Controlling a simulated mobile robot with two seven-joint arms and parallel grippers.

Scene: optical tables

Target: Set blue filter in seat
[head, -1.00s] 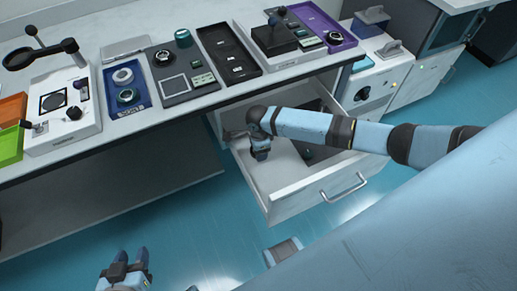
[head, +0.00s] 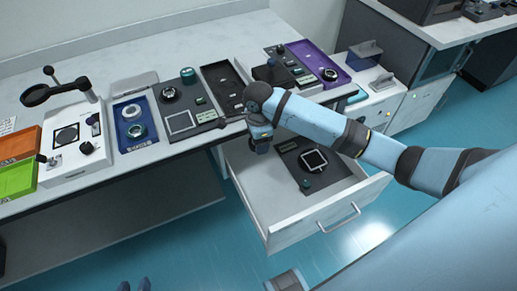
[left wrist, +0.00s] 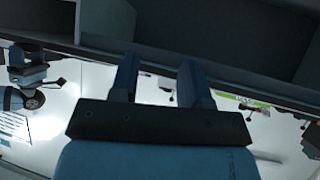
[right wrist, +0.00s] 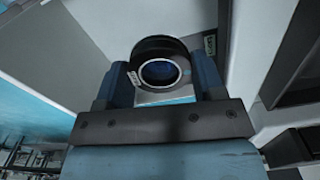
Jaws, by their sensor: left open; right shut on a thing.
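My right gripper (right wrist: 165,88) is shut on the blue filter (right wrist: 160,72), a thick black ring with a bright inner rim and dark blue glass, seen in the right wrist view. In the head view the right gripper (head: 259,146) is over the back left part of the open drawer, near the table's front edge; the filter is too small to make out there. I cannot tell which fixture is the seat. My left gripper (left wrist: 165,75) is open and empty; only its tips (head: 134,285) show in the head view.
The pulled-out drawer (head: 290,228) juts from the table. On the table stand a white instrument (head: 75,165), a blue tray (head: 147,152) with rings, a dark panel (head: 207,118), a black tray (head: 240,75) and a purple tray (head: 318,55). Orange and green bins are far left.

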